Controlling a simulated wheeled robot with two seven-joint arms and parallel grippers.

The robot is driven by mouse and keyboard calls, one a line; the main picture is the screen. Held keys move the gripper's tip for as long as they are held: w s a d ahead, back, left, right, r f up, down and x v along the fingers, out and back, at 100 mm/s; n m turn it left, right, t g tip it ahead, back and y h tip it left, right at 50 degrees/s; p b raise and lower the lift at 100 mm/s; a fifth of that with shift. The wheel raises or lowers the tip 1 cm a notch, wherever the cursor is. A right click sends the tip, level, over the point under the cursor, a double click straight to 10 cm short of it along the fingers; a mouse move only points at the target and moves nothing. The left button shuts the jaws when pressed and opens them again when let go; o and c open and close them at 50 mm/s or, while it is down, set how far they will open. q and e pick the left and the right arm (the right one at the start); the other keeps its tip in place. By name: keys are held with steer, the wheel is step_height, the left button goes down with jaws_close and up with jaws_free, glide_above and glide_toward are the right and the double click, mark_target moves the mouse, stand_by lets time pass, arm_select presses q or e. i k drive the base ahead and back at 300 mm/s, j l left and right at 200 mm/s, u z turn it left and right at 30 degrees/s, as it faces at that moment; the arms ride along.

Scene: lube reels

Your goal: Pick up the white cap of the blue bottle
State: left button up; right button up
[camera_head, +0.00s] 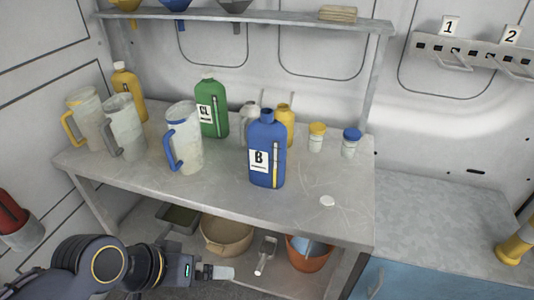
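The blue bottle (267,152), marked B, stands upright on the grey metal table, and no cap shows on its neck. A small white cap (327,201) lies on the tabletop to the right of the bottle, near the front edge. My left gripper (228,272) is in front of the table and low in the picture, to the left of the cap and apart from it. I see it from the side and cannot tell if its fingers are open. My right gripper is not in view.
A green bottle (212,110), yellow bottles (130,90) and several jugs (184,140) stand behind and left. Two small capped jars (350,142) stand behind the cap. The tabletop around the cap is clear. Buckets (226,235) sit on the lower shelf.

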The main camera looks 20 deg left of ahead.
mark_target(326, 202)
steer(key=i+l, duration=0.15)
steer(key=l, duration=0.25)
steer(key=i+l, duration=0.1)
steer(key=l, duration=0.3)
steer(key=i+l, duration=0.15)
steer(key=l, duration=0.25)
steer(key=u, duration=0.4)
steer(key=l+u, duration=0.1)
steer(key=u, duration=0.35)
steer(key=l+u, duration=0.1)
steer(key=u, duration=0.7)
